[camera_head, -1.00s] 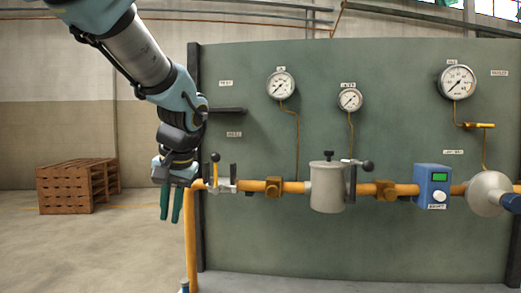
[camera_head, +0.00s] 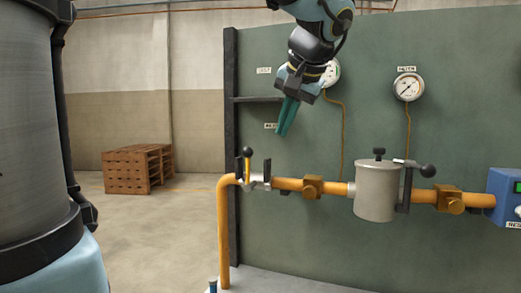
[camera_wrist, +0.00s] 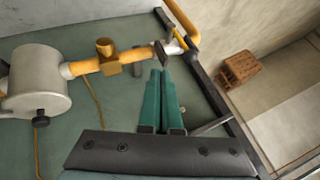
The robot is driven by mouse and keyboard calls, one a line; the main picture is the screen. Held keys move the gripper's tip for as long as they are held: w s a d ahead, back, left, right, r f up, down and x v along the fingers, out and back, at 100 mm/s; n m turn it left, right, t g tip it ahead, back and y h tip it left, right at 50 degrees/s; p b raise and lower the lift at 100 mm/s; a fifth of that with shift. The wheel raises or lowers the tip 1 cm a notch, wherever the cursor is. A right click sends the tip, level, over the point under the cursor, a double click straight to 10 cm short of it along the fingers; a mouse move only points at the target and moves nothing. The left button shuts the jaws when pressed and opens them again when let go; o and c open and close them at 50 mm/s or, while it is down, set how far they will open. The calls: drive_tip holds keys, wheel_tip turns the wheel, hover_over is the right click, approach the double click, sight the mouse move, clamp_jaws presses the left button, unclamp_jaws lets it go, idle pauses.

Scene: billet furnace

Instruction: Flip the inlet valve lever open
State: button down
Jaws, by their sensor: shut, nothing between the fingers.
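The inlet valve (camera_head: 256,181) sits at the left end of the yellow pipe, just past its bend. Its yellow lever (camera_head: 248,168) stands upright with a dark ball knob, across the pipe line, with dark posts close to it. My gripper (camera_head: 283,133), with green fingers, is shut and empty, pointing down above and right of the lever, apart from it. In the wrist view the fingers (camera_wrist: 161,74) point toward the valve (camera_wrist: 174,46); the lever is hard to make out there, beside a dark bracket.
A dark panel post (camera_head: 231,130) stands left of the valve. A wooden pallet stack (camera_head: 130,170) is far behind on open floor.

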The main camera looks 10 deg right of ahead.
drive_tip(key=p, duration=0.2)
approach(248, 169)
drive_tip(key=w+d+f, duration=0.1)
drive_tip(key=d+f, duration=0.2)
drive_tip(key=d, duration=0.1)
drive_tip(key=shift+w+a+r+p, duration=0.2)
drive_tip(key=shift+w+a+p, duration=0.4)
drive_tip(key=shift+a, duration=0.1)
drive_tip(key=shift+w+a+r+p, duration=0.2)
drive_tip(key=shift+w+a+p, duration=0.4)
drive_tip(key=shift+w+a, duration=0.1)
